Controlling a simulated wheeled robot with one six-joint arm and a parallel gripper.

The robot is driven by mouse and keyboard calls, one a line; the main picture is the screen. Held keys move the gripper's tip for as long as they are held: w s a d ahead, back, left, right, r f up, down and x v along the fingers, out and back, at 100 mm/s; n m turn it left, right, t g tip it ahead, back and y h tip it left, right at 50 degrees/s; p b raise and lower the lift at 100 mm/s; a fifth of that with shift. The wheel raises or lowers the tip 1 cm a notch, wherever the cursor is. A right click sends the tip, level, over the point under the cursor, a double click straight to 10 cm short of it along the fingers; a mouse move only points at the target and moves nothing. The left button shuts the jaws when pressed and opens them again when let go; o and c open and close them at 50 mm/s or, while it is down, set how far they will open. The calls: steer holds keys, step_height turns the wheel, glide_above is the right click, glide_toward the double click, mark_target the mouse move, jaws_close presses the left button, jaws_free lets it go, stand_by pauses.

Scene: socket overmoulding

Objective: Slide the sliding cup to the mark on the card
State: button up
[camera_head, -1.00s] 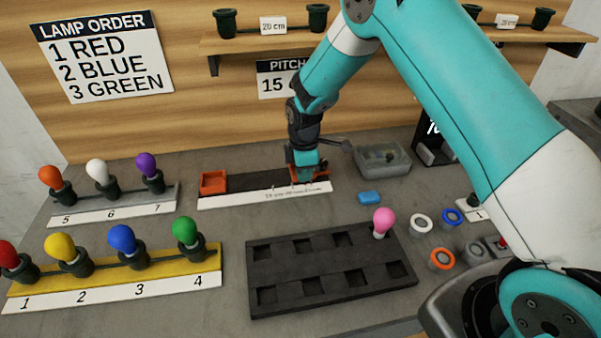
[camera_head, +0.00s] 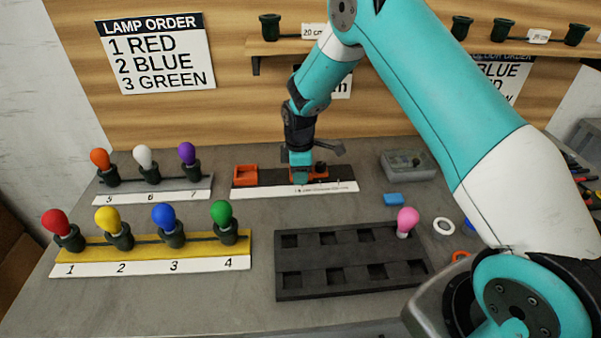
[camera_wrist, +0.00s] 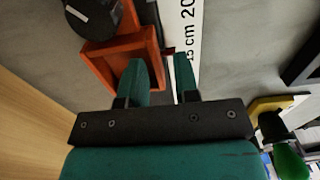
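The pitch card (camera_head: 341,86) is mostly hidden by my arm.
A black tray (camera_head: 350,258) with a pink bulb (camera_head: 407,220) lies in front. Bulb racks (camera_head: 150,262) stand to the left. A shelf (camera_head: 285,44) hangs behind.

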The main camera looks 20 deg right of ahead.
steer(key=shift+d, duration=0.1)
stand_by(0.4)
step_height(320, 180, up, 17)
steer(key=shift+r+b, duration=0.2)
steer(key=shift+b, duration=0.15)
stand_by(0.4)
steer(key=s+a+r+m+y+p, duration=0.1)
steer(key=s+a+r, duration=0.35)
steer(key=s, duration=0.25)
steer(key=s+a+r+m+y+p, duration=0.1)
steer(key=s+a+r+m, duration=0.15)
steer(key=s+r, duration=0.3)
steer(key=s+a+r+m+y, duration=0.1)
steer(key=s+a, duration=0.1)
steer(key=s, duration=0.8)
steer(key=s+a+r+m+y+p, duration=0.1)
steer(key=s+a+m, duration=0.1)
steer(key=s, duration=0.8)
steer(key=shift+s+a+p, duration=0.15)
steer(key=shift+a+p, duration=0.15)
steer(key=shift+m, duration=0.25)
